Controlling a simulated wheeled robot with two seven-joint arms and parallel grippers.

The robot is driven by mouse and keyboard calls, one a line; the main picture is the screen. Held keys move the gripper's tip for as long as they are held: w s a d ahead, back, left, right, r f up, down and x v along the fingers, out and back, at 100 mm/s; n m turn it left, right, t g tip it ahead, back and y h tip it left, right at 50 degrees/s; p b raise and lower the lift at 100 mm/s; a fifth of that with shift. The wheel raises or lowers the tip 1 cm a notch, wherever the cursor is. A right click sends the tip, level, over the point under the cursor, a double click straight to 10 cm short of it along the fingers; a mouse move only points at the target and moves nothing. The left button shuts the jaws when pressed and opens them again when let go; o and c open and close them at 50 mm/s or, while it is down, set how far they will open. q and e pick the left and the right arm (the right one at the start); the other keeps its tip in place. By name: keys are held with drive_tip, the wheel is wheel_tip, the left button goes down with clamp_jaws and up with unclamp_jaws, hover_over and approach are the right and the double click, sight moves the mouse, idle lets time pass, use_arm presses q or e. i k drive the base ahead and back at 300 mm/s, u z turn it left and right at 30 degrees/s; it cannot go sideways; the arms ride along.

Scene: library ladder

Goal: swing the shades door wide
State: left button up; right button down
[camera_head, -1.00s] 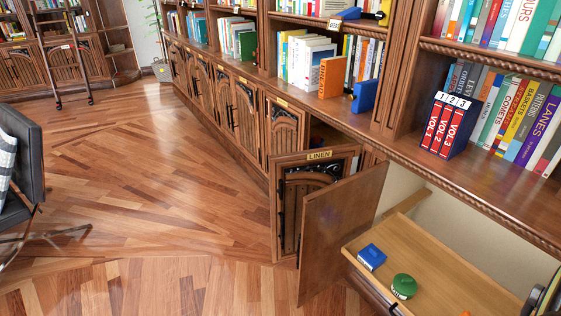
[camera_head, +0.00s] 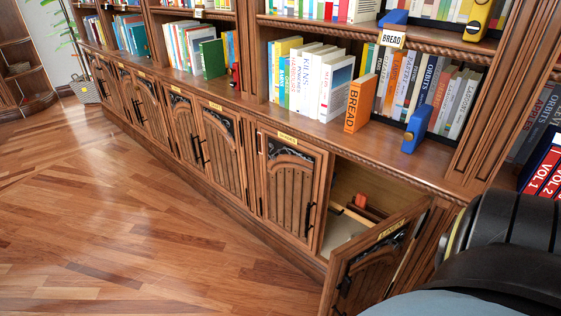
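A row of wooden cabinet doors with yellow name plates runs under the bookshelves. Neither gripper is in view. A dark, rounded link of my own arm fills the lower right corner.
The open compartment (camera_head: 352,213) holds a small red-orange object (camera_head: 362,205). Above, an orange "BREAD" book (camera_head: 360,104) and a blue bookend (camera_head: 416,130) stand on the counter. More closed doors (camera_head: 215,148) continue left. The wooden floor (camera_head: 130,220) is clear.

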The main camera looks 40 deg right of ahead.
sight(296, 174)
drive_tip(key=i, duration=1.95)
drive_tip(key=z, duration=3.55)
